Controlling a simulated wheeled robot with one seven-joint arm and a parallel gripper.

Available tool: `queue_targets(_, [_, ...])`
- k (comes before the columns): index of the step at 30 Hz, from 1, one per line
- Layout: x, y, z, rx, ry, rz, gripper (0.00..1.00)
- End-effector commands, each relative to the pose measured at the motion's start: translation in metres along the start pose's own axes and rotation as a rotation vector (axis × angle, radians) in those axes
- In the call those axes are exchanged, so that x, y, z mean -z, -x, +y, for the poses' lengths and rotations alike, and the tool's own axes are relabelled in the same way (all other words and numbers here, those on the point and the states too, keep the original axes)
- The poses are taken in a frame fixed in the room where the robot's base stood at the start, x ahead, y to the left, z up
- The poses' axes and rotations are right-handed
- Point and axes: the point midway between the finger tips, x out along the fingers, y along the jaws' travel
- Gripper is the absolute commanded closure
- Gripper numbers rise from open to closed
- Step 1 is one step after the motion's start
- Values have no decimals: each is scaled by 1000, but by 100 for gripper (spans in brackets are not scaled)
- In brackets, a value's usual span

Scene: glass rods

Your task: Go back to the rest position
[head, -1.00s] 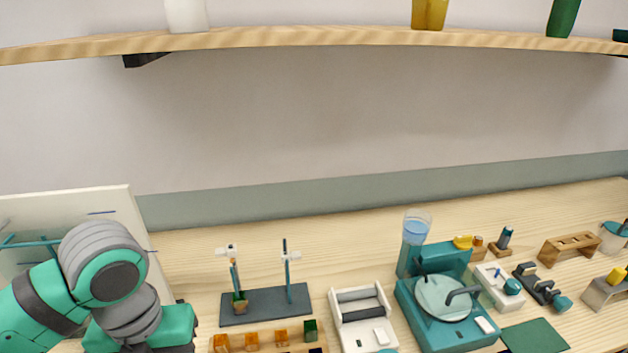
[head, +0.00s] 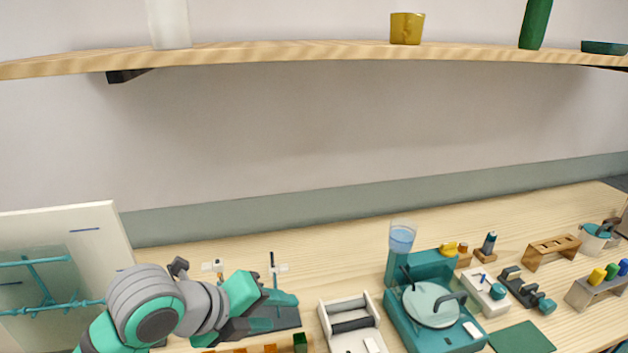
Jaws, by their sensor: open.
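My gripper (head: 282,311) is at the lower left of the head view, at the end of my teal and grey arm. Its two teal fingers point right and stand apart, and I see nothing held between them. It is in front of the dark stand plate (head: 288,319) and hides most of it. A thin upright post (head: 272,262) with a white clamp shows behind the gripper. The other post is mostly hidden by my arm, with only its white clamp (head: 212,266) showing.
A white tray (head: 325,316) with rollers and a teal wheel machine (head: 398,325) stand right of the gripper. An orange block row (head: 270,349) is at the bottom edge. A whitish panel (head: 60,222) stands left. A shelf (head: 300,50) runs above.

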Motion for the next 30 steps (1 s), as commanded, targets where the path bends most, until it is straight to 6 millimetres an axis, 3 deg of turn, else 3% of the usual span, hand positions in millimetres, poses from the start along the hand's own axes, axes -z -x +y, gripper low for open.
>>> queue_targets(1, [0,-9,-17,75,38,-9,54])
queue_targets(6, [-6,-26,-65,301,188,-44,54])
queue_targets(15, [-14,-40,-121,659,509,-49,54])
queue_targets(22, [-18,-50,-135,888,786,-28,54])
queue_targets(30, [-14,-70,-119,1092,1128,0,54])
